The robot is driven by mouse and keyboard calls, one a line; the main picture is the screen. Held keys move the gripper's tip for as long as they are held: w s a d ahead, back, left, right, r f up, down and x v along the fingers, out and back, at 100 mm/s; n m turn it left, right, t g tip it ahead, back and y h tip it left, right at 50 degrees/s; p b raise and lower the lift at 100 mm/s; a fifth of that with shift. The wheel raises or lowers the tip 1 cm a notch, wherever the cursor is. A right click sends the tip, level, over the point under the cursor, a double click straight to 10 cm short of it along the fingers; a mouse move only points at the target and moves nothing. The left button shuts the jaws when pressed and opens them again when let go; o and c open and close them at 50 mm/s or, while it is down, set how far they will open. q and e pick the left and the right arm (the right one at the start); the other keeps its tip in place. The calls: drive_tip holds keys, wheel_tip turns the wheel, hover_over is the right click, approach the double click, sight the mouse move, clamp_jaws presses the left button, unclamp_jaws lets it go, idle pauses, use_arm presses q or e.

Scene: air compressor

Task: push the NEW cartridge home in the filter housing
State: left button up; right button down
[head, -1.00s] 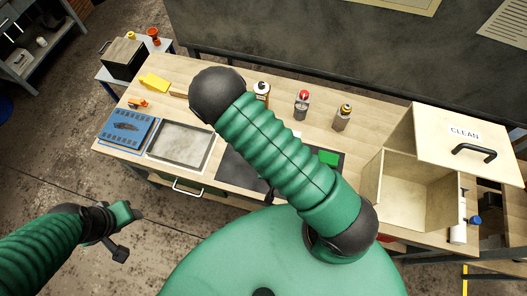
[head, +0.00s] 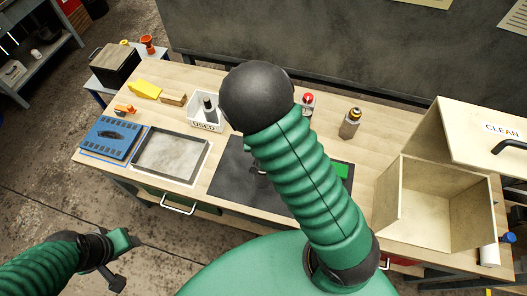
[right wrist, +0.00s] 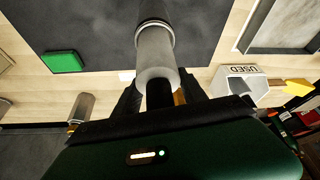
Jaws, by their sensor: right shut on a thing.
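The new cartridge (right wrist: 155,50) appears as a pale frosted cylinder in the right wrist view. My right gripper (right wrist: 160,92) is shut around its dark lower end. The cartridge's far end meets a grey metal ring and tube (right wrist: 152,15), apparently the filter housing, cut off by the frame top. How deep it sits inside is hidden. In the head view my right arm's dark joint and green sleeve cover the right gripper, cartridge and housing. My left gripper (head: 122,262) hangs apart, in front of the bench at the lower left; its jaw opening is unclear.
A white USED bin (head: 205,127) holds a dark-topped cylinder. A dark mat (head: 232,178), grey tray (head: 140,170) and blue panel (head: 110,138) lie on the bench. An open wooden box (head: 405,215) with a CLEAN lid (head: 470,135) stands right. A bottle (head: 350,123) stands behind.

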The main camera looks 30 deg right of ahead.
drive_tip(key=c, duration=0.9)
unclamp_jaws()
drive_tip(key=shift+s+a+r, duration=0.1)
drive_tip(key=shift+a+r, duration=0.1)
drive_tip(key=shift+r, duration=0.05)
drive_tip(key=shift+o, duration=1.2)
drive_tip(key=shift+a, duration=0.5)
drive_tip(key=shift+d+r, duration=0.1)
drive_tip(key=shift+r, duration=0.05)
